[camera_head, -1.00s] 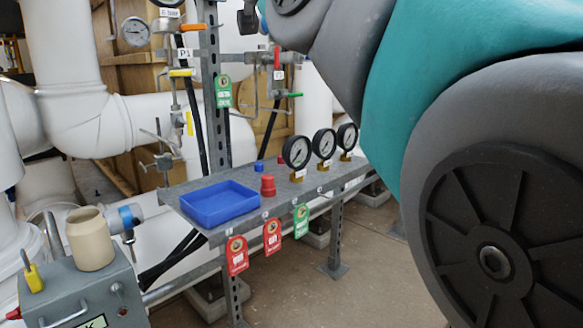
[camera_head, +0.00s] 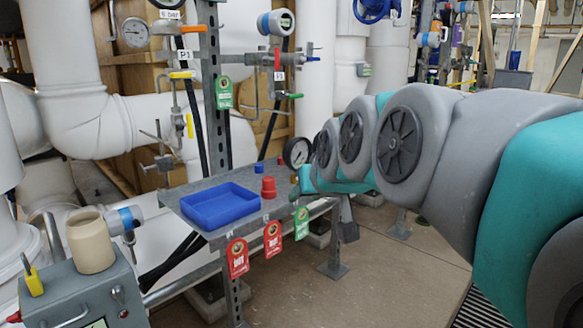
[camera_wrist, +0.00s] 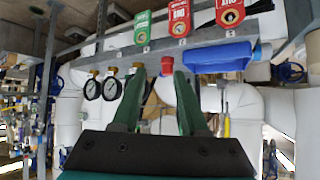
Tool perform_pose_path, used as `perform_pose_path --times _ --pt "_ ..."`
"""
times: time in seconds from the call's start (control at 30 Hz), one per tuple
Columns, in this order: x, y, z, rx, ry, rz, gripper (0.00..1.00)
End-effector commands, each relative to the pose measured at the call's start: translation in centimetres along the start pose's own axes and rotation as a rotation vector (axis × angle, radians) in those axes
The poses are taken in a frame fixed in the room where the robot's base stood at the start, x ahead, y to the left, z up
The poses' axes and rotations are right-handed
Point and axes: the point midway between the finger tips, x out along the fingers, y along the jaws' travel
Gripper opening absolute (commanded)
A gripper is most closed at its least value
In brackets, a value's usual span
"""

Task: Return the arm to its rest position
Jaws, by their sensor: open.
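My arm (camera_head: 440,150) reaches in from the right in the head view, its grey and teal links stretched toward the shelf (camera_head: 235,177). Its far end is in front of the shelf's right part and hides most of the gauges there. My gripper (camera_wrist: 158,74) shows in the wrist view with two green fingers apart and nothing between them. That view is upside down; the shelf edge, gauges (camera_wrist: 112,88) and tags lie beyond the fingers. In the head view I cannot make out the fingers clearly.
On the shelf are a blue tray (camera_head: 219,207), a red cap-like piece (camera_head: 268,187) and one visible gauge (camera_head: 297,152). Red tags (camera_head: 237,258) and a green tag (camera_head: 301,223) hang from its front edge. A grey box (camera_head: 80,290) stands front left. Floor (camera_head: 375,285) is clear below the arm.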

Motion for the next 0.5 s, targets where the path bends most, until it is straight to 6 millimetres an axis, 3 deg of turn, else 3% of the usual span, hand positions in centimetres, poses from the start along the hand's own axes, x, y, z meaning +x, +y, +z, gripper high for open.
perform_pose_path --times 0.03,0.27,0.4,0.5 --pt "0.2 1.0 3.3 0.017 -0.077 0.014 0.43" --pt "-0.9 4.2 18.9 0.094 -0.458 0.071 0.43" --pt "-3.7 5.2 28.0 0.146 -0.688 0.099 0.43" --pt "-6.2 5.4 33.5 0.178 -0.837 0.117 0.43"
